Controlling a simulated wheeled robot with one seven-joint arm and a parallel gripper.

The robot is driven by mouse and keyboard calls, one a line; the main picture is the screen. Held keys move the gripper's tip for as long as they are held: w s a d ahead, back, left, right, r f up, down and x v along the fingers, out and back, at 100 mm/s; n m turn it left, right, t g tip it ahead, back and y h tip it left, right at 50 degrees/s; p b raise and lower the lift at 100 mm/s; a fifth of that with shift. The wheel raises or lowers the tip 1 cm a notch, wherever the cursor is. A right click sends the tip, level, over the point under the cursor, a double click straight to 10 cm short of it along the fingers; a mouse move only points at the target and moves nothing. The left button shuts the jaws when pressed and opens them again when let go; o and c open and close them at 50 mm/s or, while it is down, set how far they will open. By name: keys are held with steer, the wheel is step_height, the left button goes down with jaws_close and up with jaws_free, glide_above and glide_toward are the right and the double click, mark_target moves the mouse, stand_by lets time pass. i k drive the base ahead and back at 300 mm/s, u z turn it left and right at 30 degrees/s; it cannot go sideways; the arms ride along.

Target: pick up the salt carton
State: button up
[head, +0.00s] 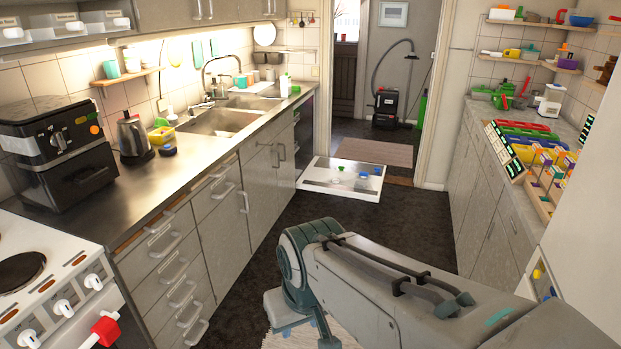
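I cannot pick out a salt carton for certain in the head view. Small packages on the shelves and counters are too small to read. My arm reaches in from the lower right and bends at a grey-teal joint near the bottom middle, over the dark floor. Its lower part runs out of the picture at the bottom edge. My gripper's fingers do not show.
A steel counter (190,165) with a sink (222,122), kettle (133,138) and black oven (65,150) runs along the left. A white cooker (55,270) stands at front left. A white panel (325,186) with small items lies on the floor ahead. Dark floor (400,215) lies between the counters.

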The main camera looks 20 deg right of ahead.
mark_target(285, 80)
steer(key=z, duration=0.6)
steer(key=i, duration=1.5)
steer(key=z, duration=0.7)
steer(key=i, duration=3.1)
steer(key=u, duration=1.5)
steer(key=i, duration=1.25)
steer(key=u, duration=0.75)
